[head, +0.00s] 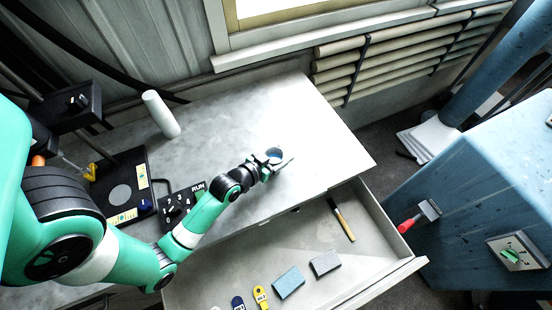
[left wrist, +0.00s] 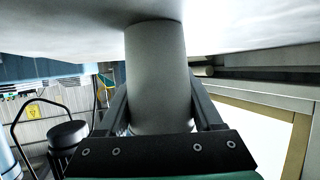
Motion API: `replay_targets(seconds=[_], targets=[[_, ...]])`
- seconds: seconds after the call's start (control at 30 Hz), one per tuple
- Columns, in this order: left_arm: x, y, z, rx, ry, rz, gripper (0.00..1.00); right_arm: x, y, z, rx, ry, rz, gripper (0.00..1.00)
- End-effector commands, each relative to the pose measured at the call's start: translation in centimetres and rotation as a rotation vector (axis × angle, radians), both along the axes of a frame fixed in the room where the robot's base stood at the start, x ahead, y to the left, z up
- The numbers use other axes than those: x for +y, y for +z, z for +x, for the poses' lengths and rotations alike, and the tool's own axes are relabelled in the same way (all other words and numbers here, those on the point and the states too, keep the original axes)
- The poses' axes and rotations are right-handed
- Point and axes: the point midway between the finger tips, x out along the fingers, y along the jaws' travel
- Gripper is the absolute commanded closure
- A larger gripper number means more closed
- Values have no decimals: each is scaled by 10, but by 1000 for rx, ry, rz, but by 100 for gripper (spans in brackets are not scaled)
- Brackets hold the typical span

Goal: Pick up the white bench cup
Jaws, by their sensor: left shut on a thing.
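The white bench cup (head: 274,153) is on the grey bench top near its front right part, with a blue inside showing at its open top. My left gripper (head: 270,162) is shut on it from the left. In the left wrist view the cup (left wrist: 158,75) is a plain pale cylinder between the two dark fingers (left wrist: 160,110). That view is upside down, and the cup's base appears to meet the bench surface at the top. My right gripper is not in view.
A black panel with a dial (head: 181,204) lies left of my forearm. The open drawer (head: 385,280) in front holds a blue block (head: 288,283), a grey block (head: 325,263) and a wooden-handled tool (head: 342,220).

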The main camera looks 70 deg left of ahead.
Motion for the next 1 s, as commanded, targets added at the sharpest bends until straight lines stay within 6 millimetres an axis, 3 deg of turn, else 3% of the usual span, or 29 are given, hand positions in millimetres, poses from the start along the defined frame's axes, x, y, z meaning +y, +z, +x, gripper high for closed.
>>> replay_targets(seconds=[0.17,0.37,0.6,0.77,0.8,1.0], targets=[[0,7,0,-2,0,1,92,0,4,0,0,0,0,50],[0,39,0,-3,0,3,92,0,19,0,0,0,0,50],[-58,104,-7,-4,-12,3,92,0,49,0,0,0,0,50],[-100,113,-13,-2,-14,2,92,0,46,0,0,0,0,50],[-108,124,-15,4,-12,1,92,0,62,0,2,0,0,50],[-131,133,-19,6,-4,0,92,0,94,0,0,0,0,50]])
